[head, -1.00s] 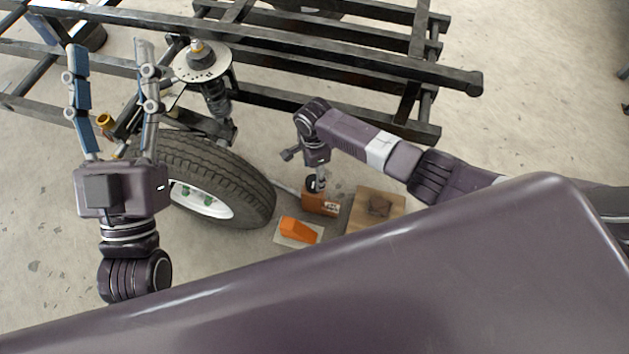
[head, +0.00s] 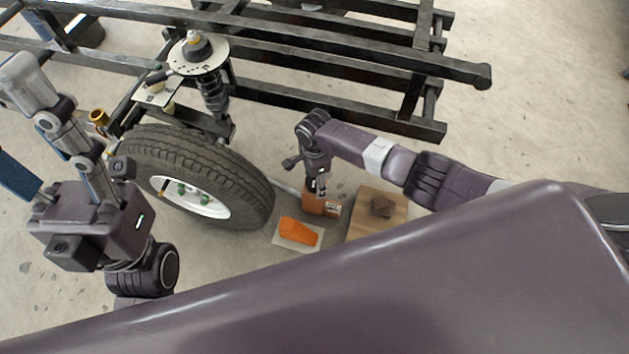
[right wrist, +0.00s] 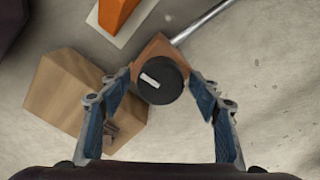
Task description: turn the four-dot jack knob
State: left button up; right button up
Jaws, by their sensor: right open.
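The jack (head: 322,206) is an orange-brown block on the floor beside the wheel, with a small pale label whose marks I cannot count. Its round black knob (right wrist: 160,90) with a white bar mark shows in the right wrist view. My right gripper (right wrist: 157,78) is open, with its two fingertips on either side of the knob; I cannot tell if they touch it. In the head view my right gripper (head: 320,186) points down over the jack and hides most of the knob. My left gripper (head: 14,122) is open and empty at the left edge, away from the jack.
A tyre (head: 200,170) stands just left of the jack. An orange wedge (head: 297,231) on a pale plate and a wooden block (head: 376,222) lie close by. A metal bar (right wrist: 205,20) runs from the jack. The black frame (head: 330,55) lies behind.

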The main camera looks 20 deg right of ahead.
jog(key=shift+c, duration=0.4)
jog(key=c, duration=1.1)
